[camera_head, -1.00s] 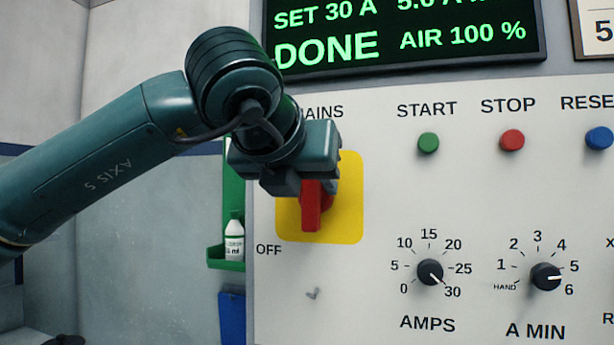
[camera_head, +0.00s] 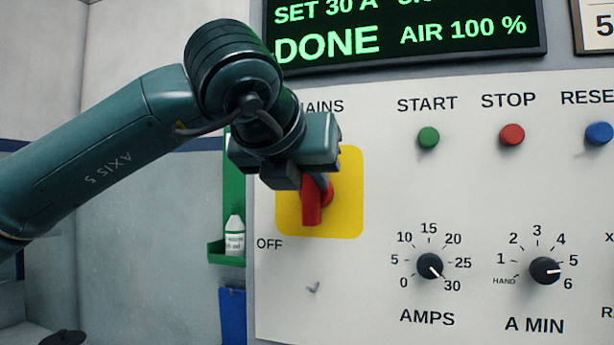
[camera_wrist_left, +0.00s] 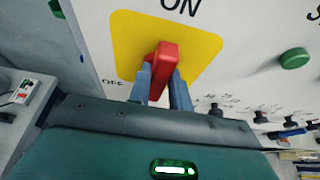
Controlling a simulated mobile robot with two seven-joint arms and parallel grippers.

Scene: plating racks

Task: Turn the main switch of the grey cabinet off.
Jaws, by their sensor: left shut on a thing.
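The main switch is a red handle (camera_head: 312,208) on a yellow square plate (camera_head: 348,195), on the face of the grey cabinet (camera_head: 400,185). MAINS is lettered above it and OFF at its lower left. In the head view the visible end of the handle points down. My left gripper (camera_head: 300,182) is at the handle and covers its upper part. In the left wrist view the red handle (camera_wrist_left: 163,66) sits between the two fingers of the left gripper (camera_wrist_left: 160,88), which are shut on it. ON shows above the plate there. My right gripper is not in view.
START (camera_head: 428,138), STOP (camera_head: 512,135) and RESET (camera_head: 599,134) buttons lie right of the switch. AMPS (camera_head: 429,266) and A MIN (camera_head: 545,270) knobs are below them. A display (camera_head: 410,35) reading DONE is above. A green holder (camera_head: 227,253) with a white bottle (camera_head: 235,236) is left of the cabinet.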

